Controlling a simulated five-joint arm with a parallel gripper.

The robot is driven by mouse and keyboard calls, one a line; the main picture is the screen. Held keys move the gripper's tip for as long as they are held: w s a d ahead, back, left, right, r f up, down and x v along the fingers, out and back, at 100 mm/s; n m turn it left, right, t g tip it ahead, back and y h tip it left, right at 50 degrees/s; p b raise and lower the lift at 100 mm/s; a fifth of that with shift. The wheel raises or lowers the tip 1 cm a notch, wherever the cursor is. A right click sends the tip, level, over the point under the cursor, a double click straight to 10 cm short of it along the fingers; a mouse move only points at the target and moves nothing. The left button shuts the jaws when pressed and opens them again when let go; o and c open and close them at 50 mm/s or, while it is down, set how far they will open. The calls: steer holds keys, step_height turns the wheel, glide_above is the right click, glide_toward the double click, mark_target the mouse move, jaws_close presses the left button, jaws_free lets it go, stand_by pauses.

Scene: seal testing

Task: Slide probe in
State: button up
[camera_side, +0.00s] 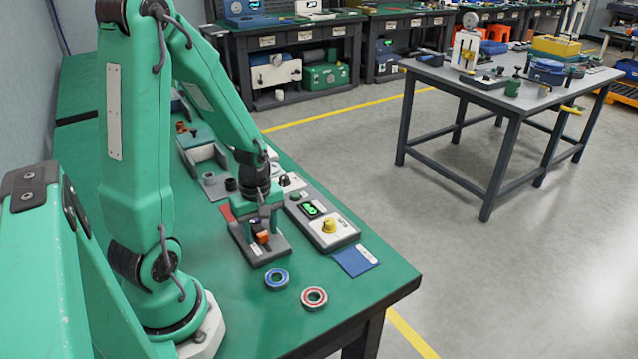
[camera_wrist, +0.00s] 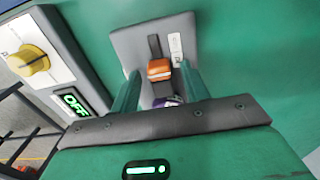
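An orange block with a dark strip, perhaps the probe (camera_wrist: 159,70), is on a grey holder (camera_wrist: 128,41) in the wrist view. A purple piece (camera_wrist: 167,102) shows on the near side of it, partly hidden by my gripper body. In the side view the orange piece (camera_side: 262,238) is low over the grey holder (camera_side: 274,256). My gripper (camera_wrist: 161,68) points down at it, with one green finger on each side. Gaps show between the fingers and the orange block, so the gripper looks open. It also shows in the side view (camera_side: 260,232). Contact at the fingertips is hard to tell.
A tester (camera_side: 327,222) with a yellow knob and green display stands right of the holder; the display (camera_wrist: 74,103) reads OFF. A blue ring (camera_side: 277,279), a red ring (camera_side: 314,298) and a blue card (camera_side: 355,261) lie in front. Grey fixtures (camera_side: 205,160) stand behind.

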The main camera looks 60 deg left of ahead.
mark_target(261, 232)
steer(key=shift+r, duration=0.15)
steer(key=shift+r, duration=3.75)
steer(key=s+d+r+m+t, duration=0.1)
steer(key=d+r+m+t, duration=0.4)
steer(key=d+r+m, duration=0.8)
steer(key=r+m, duration=0.1)
steer(key=m, duration=0.4)
steer(key=shift+s+t, duration=0.3)
